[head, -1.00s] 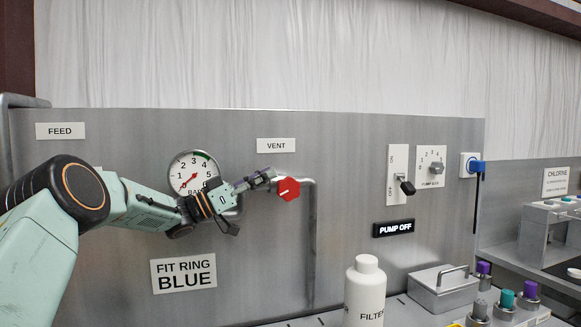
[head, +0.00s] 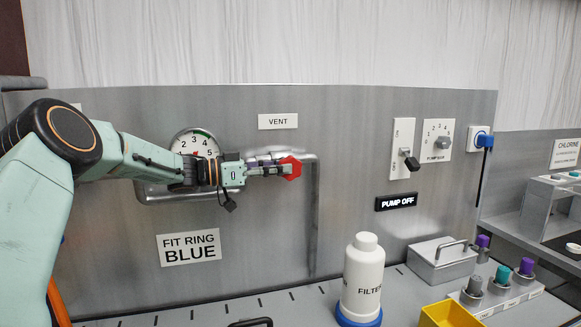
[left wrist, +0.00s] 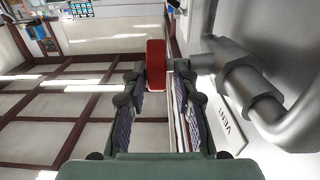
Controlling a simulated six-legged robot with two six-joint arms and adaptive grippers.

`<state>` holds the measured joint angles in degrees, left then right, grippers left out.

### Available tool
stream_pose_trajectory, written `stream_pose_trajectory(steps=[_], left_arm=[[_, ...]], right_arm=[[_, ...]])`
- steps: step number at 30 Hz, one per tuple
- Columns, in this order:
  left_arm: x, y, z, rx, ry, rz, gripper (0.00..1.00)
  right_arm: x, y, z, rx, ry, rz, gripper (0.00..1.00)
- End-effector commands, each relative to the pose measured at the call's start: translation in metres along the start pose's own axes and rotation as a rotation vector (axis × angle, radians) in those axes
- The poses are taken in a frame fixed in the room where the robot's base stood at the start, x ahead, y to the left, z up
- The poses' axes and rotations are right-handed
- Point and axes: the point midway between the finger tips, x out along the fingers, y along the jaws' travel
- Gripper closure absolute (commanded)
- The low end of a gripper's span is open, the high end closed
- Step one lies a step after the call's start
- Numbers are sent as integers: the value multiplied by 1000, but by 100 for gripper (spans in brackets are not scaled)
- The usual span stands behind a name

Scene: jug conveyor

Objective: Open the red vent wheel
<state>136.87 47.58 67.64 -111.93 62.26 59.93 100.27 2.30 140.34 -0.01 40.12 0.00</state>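The red vent wheel (head: 291,167) sits on the pipe below the VENT label (head: 278,121), on the grey panel. My left gripper (head: 284,169) reaches in level from the left, with its fingertips at the wheel. In the left wrist view the red wheel (left wrist: 156,65) shows edge-on between the two fingertips of my left gripper (left wrist: 157,78). The fingers are apart, and a narrow gap shows on each side of the wheel. My fingers hide part of the wheel in the head view. My right gripper is not in view.
A bent metal pipe (head: 315,220) runs down beside the wheel. A pressure gauge (head: 196,143) is partly behind my left arm. A white filter bottle (head: 364,275) stands on the bench below.

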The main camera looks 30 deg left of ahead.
Motion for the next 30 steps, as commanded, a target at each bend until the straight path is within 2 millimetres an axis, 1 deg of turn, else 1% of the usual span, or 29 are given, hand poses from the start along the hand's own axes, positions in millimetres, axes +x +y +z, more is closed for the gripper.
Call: stream_pose_trajectory(steps=[1,6,10,17,27,30], left_arm=[[9,1,1,2,-4,3,72],[26,0,0,2,-1,1,72],[32,0,0,2,0,1,72],[33,0,0,1,1,0,72],[32,0,-1,1,2,2,100],[33,0,-1,1,2,2,100]], right_arm=[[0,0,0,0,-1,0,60],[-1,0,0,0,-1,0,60],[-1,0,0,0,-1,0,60],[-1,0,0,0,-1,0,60],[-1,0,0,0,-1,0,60],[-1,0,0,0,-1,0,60]])
